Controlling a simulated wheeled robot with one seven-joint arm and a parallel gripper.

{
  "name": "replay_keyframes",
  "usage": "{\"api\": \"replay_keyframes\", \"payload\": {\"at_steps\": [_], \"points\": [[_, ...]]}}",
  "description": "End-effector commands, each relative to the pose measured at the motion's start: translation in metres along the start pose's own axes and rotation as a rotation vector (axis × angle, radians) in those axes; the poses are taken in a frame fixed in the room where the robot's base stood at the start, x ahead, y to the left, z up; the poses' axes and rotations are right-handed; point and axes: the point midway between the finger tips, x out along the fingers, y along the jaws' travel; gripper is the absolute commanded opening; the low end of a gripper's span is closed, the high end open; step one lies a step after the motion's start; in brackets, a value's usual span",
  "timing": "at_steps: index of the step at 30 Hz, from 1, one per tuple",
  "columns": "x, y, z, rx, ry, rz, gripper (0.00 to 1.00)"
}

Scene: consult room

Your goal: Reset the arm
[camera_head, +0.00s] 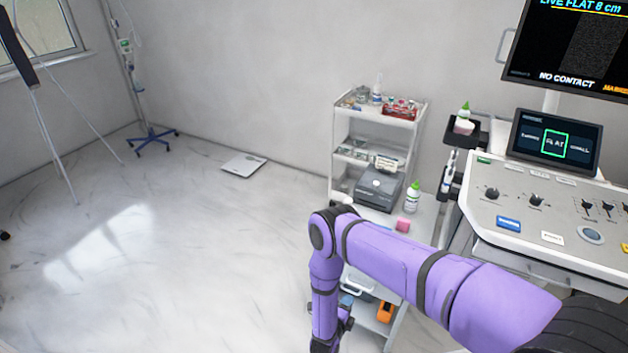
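My purple arm (400,265) reaches in from the lower right corner. It runs left to a bent joint (328,230), then turns down toward the bottom edge of the view. The lower link ends in dark parts near the bottom edge. My gripper's fingertips cannot be made out, so whether it is open or shut does not show. The arm passes in front of the lower part of a white shelf cart (423,110) and hides some of its lower shelves.
An ultrasound console (560,235) with a small screen (555,142) and a large monitor (575,50) stands at the right. The cart holds bottles, a red tray (400,109) and a grey device (380,188). A drip stand (150,133) is at the back left. Left floor is mostly clear.

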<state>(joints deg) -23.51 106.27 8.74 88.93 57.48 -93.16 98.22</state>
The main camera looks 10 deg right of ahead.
Motion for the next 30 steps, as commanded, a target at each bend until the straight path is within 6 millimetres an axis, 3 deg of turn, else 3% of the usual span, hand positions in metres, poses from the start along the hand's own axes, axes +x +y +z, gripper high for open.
{"api": "replay_keyframes", "payload": {"at_steps": [5, 8, 18, 24, 30], "points": [[0.008, -0.014, 0.014, 0.001, -0.009, 0.019, 0.34], [0.020, -0.038, 0.038, -0.004, -0.030, 0.055, 0.34], [0.059, -0.157, 0.123, -0.076, -0.161, 0.210, 0.34], [0.069, -0.234, 0.156, -0.140, -0.258, 0.274, 0.34], [0.072, -0.315, 0.176, -0.223, -0.365, 0.320, 0.34]]}}
